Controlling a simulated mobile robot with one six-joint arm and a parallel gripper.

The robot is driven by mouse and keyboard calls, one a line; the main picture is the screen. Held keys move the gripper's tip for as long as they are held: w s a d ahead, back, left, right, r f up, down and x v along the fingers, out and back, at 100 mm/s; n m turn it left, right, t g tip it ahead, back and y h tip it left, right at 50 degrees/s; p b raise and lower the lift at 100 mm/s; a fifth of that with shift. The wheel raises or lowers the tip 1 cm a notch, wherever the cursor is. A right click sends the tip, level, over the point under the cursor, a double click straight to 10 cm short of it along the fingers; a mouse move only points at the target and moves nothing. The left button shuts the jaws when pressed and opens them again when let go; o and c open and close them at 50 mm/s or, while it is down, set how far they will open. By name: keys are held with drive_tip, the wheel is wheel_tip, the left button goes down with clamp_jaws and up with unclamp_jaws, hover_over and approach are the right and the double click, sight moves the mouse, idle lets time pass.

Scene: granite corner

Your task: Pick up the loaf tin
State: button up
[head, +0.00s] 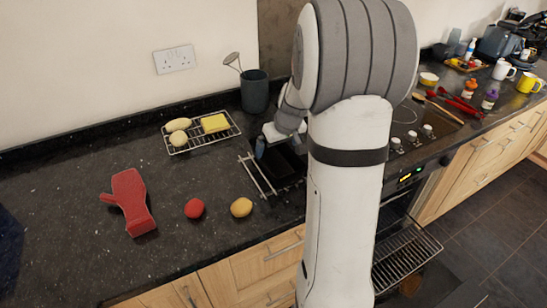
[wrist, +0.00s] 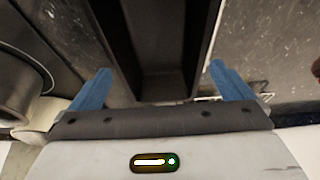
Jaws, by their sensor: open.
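The loaf tin (head: 284,163) is a dark, rectangular, open-topped tin on the black worktop in the head view, partly hidden by my arm. In the wrist view the tin (wrist: 165,45) runs away from me between the fingers, and its inside looks empty. My gripper (wrist: 162,84) is open, with one blue finger on each side of the tin's near end. In the head view one blue fingertip shows at the tin's far left corner. I cannot tell whether the fingers touch the walls.
A metal rack (head: 258,176) lies by the tin's left side. A wire rack (head: 203,140) with food, a utensil pot (head: 254,90), a red mitt (head: 130,201), a red fruit (head: 194,208) and a yellow fruit (head: 241,207) are further left. The hob (head: 408,117) is to the right.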

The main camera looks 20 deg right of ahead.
sight(273, 161)
drive_tip(key=p+x, duration=0.1)
drive_tip(key=x, duration=0.5)
drive_tip(key=shift+w+d+f, duration=0.1)
drive_tip(key=shift+f, duration=0.2)
drive_tip(key=c, duration=0.9)
drive_tip(key=shift+o, duration=0.2)
drive_tip(key=shift+r, duration=0.1)
